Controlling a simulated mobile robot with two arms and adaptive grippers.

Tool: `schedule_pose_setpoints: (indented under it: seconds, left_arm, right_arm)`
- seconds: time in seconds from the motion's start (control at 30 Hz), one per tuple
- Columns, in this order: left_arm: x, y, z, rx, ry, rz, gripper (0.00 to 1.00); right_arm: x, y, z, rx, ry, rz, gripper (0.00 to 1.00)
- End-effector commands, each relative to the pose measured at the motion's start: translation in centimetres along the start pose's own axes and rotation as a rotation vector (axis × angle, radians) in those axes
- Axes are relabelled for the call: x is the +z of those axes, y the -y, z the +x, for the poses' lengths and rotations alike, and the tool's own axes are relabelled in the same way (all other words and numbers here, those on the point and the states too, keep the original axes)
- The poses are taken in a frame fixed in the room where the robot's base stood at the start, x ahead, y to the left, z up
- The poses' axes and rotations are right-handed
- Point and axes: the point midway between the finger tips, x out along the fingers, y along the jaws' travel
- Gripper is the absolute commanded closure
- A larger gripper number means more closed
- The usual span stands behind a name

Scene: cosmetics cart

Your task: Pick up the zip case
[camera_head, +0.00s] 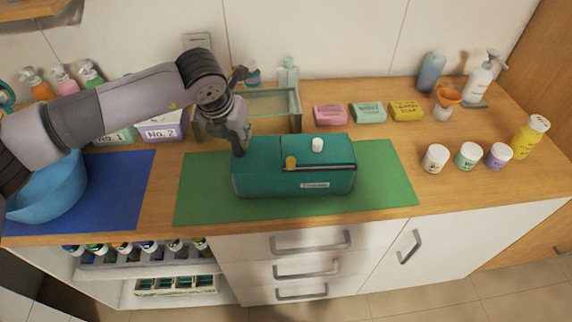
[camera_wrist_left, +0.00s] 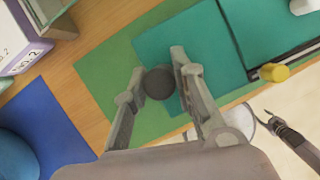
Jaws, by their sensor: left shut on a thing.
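The zip case (camera_head: 265,182) is a teal box with a dark zip line, a yellow pull (camera_head: 290,163) and a white knob (camera_head: 317,145) on top. It rests on the green mat (camera_head: 395,185); it also shows in the left wrist view (camera_wrist_left: 265,30). My left gripper (camera_head: 239,146) is at the case's left end. In the left wrist view its fingers (camera_wrist_left: 155,85) are around a dark round knob (camera_wrist_left: 158,83) beside the case's edge, and it is shut on it. What looks like my right gripper (camera_wrist_left: 270,118) shows small at lower right; its jaws are unclear.
A glass-sided box (camera_head: 275,104) stands behind the case. Soaps (camera_head: 368,112), jars (camera_head: 467,156) and bottles stand to the right. A blue bowl (camera_head: 52,190) sits on a blue mat (camera_head: 125,180) at left. The mat's right part is clear.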

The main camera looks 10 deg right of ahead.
Motion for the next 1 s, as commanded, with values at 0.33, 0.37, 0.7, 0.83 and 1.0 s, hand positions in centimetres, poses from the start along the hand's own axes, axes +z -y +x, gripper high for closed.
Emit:
schedule_pose_setpoints:
  seconds: [0.33, 0.37, 0.7, 0.83, 1.0]
  left_arm:
    - [0.03, -0.03, -0.03, 0.0, 0.001, 0.0, 1.0]
    - [0.03, -0.03, -0.03, 0.0, 0.001, 0.0, 1.0]
    - [0.04, -0.03, -0.04, 0.001, 0.001, 0.0, 1.0]
    - [0.14, 0.0, -0.13, -0.001, 0.004, -0.001, 1.0]
    - [0.17, 0.0, -0.19, -0.001, 0.004, -0.001, 1.0]
  right_arm:
    - [0.03, -0.25, -0.01, 0.003, 0.0, -0.001, 0.6]
    - [0.04, -0.26, -0.01, 0.003, 0.0, -0.001, 0.6]
    - [0.07, -0.28, -0.02, 0.003, 0.001, -0.001, 0.6]
    - [0.08, -0.28, -0.03, 0.003, 0.002, -0.001, 0.6]
    - [0.09, -0.27, 0.02, 0.003, 0.002, -0.001, 0.6]
